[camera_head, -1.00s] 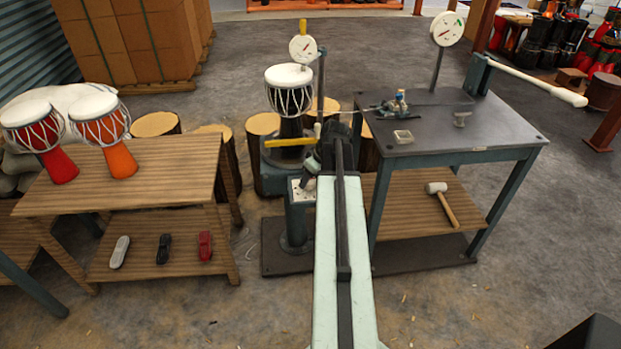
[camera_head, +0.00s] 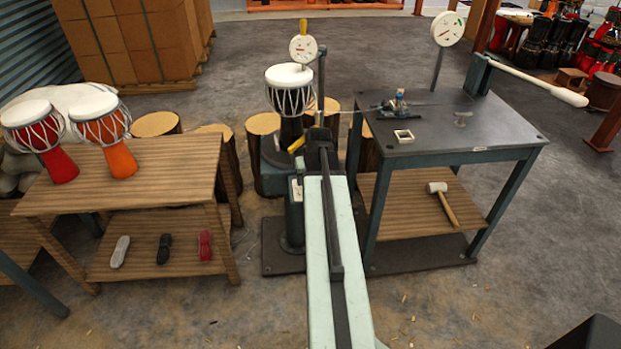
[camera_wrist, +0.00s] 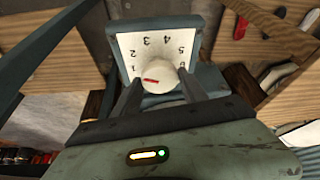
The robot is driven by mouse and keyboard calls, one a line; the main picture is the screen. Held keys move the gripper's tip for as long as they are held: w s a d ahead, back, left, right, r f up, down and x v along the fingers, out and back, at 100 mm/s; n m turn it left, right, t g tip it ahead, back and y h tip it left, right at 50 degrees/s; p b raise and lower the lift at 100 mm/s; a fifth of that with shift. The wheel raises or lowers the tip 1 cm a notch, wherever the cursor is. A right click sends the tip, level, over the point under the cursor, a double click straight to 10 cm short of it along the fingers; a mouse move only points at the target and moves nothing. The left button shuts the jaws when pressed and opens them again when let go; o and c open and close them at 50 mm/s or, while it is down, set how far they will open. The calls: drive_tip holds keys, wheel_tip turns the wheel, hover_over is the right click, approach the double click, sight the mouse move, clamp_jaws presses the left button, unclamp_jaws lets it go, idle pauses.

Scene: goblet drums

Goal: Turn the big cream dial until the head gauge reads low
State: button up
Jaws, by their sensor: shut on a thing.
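The big cream dial (camera_wrist: 160,68) fills the middle of the wrist view, on a white plate (camera_wrist: 128,45) with upside-down numbers. Its red mark lies at the left of its face, on the side of the 1. My gripper (camera_wrist: 160,79) is shut on the dial, one finger on each side. In the head view my arm hides the dial and the gripper. A small round gauge (camera_head: 303,48) stands above the drum (camera_head: 289,88) on the stand. A larger round gauge (camera_head: 447,29) stands on a post at the dark table. Neither gauge can be read surely at this size.
The dark metal table (camera_head: 480,125) stands at the right, with a long pale-handled lever (camera_head: 535,82). A mallet (camera_head: 443,203) lies on its shelf. A wooden bench (camera_head: 165,165) with two drums is at the left. Log stools surround the stand.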

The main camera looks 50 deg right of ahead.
drive_tip(key=shift+m, duration=0.5)
drive_tip(key=shift+h, duration=0.3)
drive_tip(key=o, duration=1.3)
drive_tip(key=shift+o, duration=0.2)
drive_tip(key=shift+r, duration=0.1)
drive_tip(key=p+v, duration=0.7)
drive_tip(key=shift+r, duration=0.3)
